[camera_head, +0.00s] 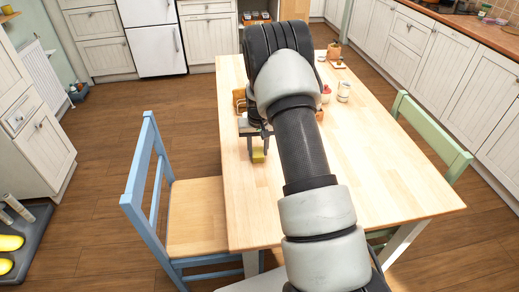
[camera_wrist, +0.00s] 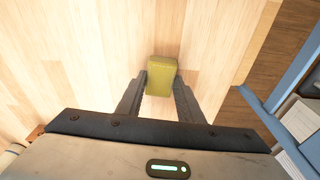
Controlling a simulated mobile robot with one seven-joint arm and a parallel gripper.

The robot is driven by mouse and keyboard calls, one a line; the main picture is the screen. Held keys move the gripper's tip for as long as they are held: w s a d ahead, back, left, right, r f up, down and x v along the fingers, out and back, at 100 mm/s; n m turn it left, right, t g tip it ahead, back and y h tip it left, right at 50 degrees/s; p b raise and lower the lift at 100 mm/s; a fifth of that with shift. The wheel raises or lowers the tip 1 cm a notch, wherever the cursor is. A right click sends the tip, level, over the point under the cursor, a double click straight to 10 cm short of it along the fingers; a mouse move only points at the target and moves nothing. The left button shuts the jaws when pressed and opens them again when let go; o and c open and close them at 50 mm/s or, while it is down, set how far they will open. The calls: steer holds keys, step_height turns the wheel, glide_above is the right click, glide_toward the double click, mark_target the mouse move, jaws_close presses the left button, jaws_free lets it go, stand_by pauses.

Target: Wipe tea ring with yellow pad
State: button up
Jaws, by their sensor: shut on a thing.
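The yellow pad (camera_head: 258,156) is a small block held low over the left part of the wooden table (camera_head: 350,205). My gripper (camera_head: 256,143) is shut on it. In the wrist view the pad (camera_wrist: 161,75) sits between the two dark fingertips of my gripper (camera_wrist: 161,84), with the bare wood behind it. I cannot tell whether the pad touches the table. No tea ring can be made out in either view; my arm hides part of the table.
A blue chair (camera_head: 150,190) stands at the table's left side and a green chair (camera_head: 432,135) at its right. A glass jar (camera_head: 343,91) and other small items stand toward the table's far end. The near right part of the tabletop is clear.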

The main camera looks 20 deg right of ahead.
step_height(320, 180, up, 2)
steer(key=shift+r, duration=0.2)
steer(key=shift+d+r+p, duration=0.15)
steer(key=shift+r+p, duration=0.15)
steer(key=shift+p, duration=0.05)
steer(key=shift+r+p, duration=1.3)
steer(key=shift+r, duration=1.25)
steer(key=shift+s, duration=0.1)
